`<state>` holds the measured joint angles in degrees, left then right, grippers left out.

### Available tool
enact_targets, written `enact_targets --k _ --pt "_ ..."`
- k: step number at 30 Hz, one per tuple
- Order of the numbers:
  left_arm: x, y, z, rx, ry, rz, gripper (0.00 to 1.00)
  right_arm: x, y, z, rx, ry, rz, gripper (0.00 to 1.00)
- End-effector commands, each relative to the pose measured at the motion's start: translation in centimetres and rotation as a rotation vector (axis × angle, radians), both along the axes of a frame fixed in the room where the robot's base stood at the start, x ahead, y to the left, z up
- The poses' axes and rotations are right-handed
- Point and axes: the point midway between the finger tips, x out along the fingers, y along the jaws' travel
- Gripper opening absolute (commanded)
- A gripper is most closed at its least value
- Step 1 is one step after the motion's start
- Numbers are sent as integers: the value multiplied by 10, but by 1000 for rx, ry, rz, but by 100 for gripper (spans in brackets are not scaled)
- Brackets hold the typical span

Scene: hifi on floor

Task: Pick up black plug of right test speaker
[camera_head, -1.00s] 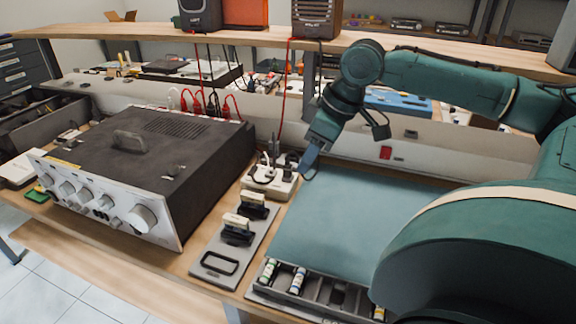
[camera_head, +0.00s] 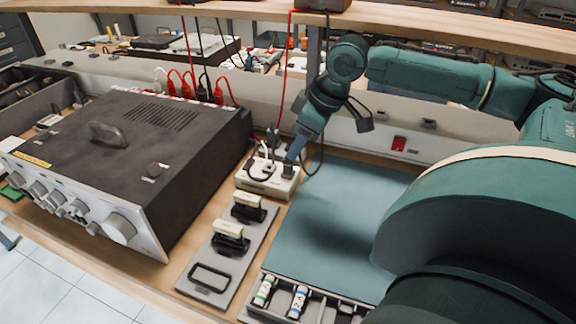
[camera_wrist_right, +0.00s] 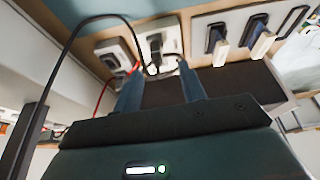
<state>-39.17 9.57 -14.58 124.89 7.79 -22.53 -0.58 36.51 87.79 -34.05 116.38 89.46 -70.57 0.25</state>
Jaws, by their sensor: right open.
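A thin black cable (camera_wrist_right: 82,24) arcs to this area. Whether the dark plug belongs to the right test speaker, I cannot tell. More red and black plugs (camera_head: 203,88) stand behind the amplifier. My left gripper is out of view.
The large amplifier (camera_head: 130,140) stands left of the block. A grey plate (camera_head: 222,262) with two black-and-cream pieces lies in front. The blue mat (camera_head: 335,215) is clear. A battery tray (camera_head: 258,308) is at the front. A red cable (camera_head: 284,70) hangs down from the shelf.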

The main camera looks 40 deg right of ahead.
Motion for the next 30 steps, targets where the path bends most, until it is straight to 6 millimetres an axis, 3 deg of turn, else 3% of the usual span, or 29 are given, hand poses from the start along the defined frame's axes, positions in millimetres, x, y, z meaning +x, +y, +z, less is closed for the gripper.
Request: enact_targets --k 17,26,30 --pt "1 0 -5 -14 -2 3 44 26 9 -59 1 0 0 41" --pt "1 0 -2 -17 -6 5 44 28 9 -63 0 -1 0 41" --pt "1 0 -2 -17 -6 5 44 28 9 -63 0 -1 0 29"
